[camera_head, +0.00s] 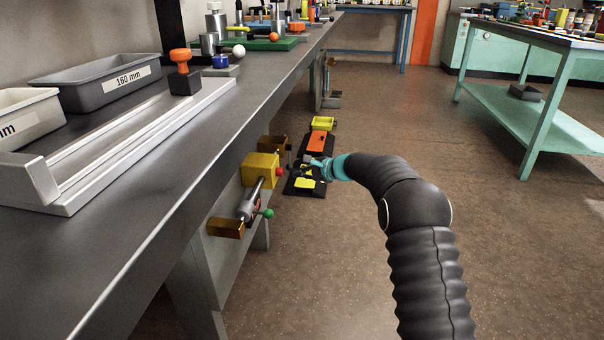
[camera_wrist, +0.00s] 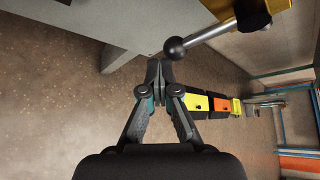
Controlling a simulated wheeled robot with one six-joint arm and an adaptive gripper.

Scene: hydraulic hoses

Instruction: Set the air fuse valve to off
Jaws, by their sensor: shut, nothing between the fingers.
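No readable label shows which fitting is the air fuse valve. In the head view a yellow block (camera_head: 261,167) is fixed to the side of the bench. A darker brass block (camera_head: 272,145) sits just behind it, with a thin upright lever beside it. In the wrist view a silver lever (camera_wrist: 208,34) ends in a dark ball knob (camera_wrist: 175,48) and joins a dark and yellow fitting (camera_wrist: 252,14). My gripper (camera_wrist: 158,70) is shut and empty, its fingertips close to the knob in the picture. I cannot tell whether they touch. In the head view my gripper is small and partly hidden.
A silver cylinder (camera_head: 249,204), a green ball (camera_head: 268,213) and a lower brass block (camera_head: 226,228) are on the bench side, nearer the camera. Yellow and orange boxes (camera_head: 317,143) lie low beyond my gripper. Open floor (camera_head: 510,220) lies to the right.

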